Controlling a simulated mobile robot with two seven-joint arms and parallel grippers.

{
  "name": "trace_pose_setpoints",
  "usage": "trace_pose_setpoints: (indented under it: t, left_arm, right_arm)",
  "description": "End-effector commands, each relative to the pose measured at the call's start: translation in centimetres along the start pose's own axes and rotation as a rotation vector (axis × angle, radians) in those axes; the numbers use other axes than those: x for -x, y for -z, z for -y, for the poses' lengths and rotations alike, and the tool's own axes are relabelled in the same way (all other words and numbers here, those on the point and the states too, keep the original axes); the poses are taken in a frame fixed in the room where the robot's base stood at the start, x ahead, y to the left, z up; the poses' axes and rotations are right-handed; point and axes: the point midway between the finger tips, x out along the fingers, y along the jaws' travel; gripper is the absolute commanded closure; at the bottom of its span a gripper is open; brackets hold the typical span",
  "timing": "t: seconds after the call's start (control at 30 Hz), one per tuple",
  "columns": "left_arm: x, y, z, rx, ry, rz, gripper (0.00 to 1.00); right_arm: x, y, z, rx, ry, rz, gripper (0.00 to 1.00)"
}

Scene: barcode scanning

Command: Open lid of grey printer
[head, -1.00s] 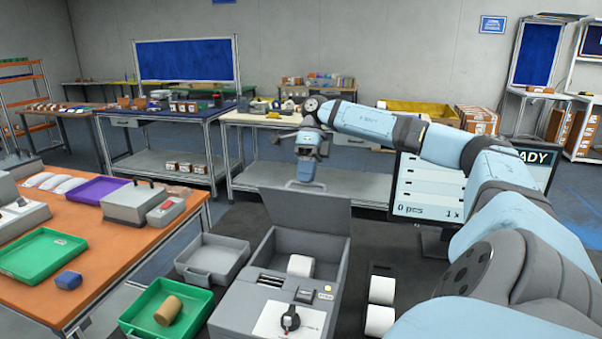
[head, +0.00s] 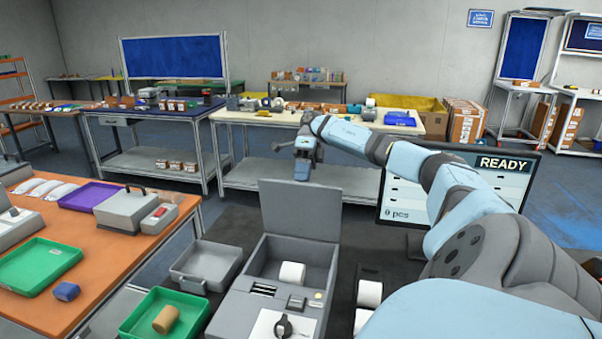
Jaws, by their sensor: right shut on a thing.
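The grey printer (head: 238,301) stands at the lower middle of the head view. Its lid (head: 300,212) stands up at the back, and the inside shows a white paper roll (head: 291,274). A dark knob (head: 284,327) is on the front. My right gripper (head: 302,178) is at the top edge of the lid and shut; the lid edge is where its fingertips end, and the fingertips are small and partly hidden. My left gripper does not show.
A grey tray (head: 190,283) and a green tray (head: 137,318) with a brown cylinder (head: 166,319) sit left of the printer. White rolls (head: 369,293) stand at its right. A monitor (head: 402,192) reading READY is behind my right arm. An orange table (head: 112,252) is at the left.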

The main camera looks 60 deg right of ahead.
Motion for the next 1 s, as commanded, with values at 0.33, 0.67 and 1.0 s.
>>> trace_pose_setpoints:
  t: [0.33,0.67,1.0]
  left_arm:
    - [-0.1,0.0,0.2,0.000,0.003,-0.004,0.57]
    - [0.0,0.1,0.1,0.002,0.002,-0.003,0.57]
    - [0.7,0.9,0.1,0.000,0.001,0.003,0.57]
  right_arm:
    - [-1.5,0.1,1.2,-0.017,-0.004,-0.023,0.62]
    - [-1.0,0.1,0.7,-0.013,-0.002,-0.018,0.62]
    - [0.8,-0.1,0.3,-0.011,-0.002,-0.016,0.62]
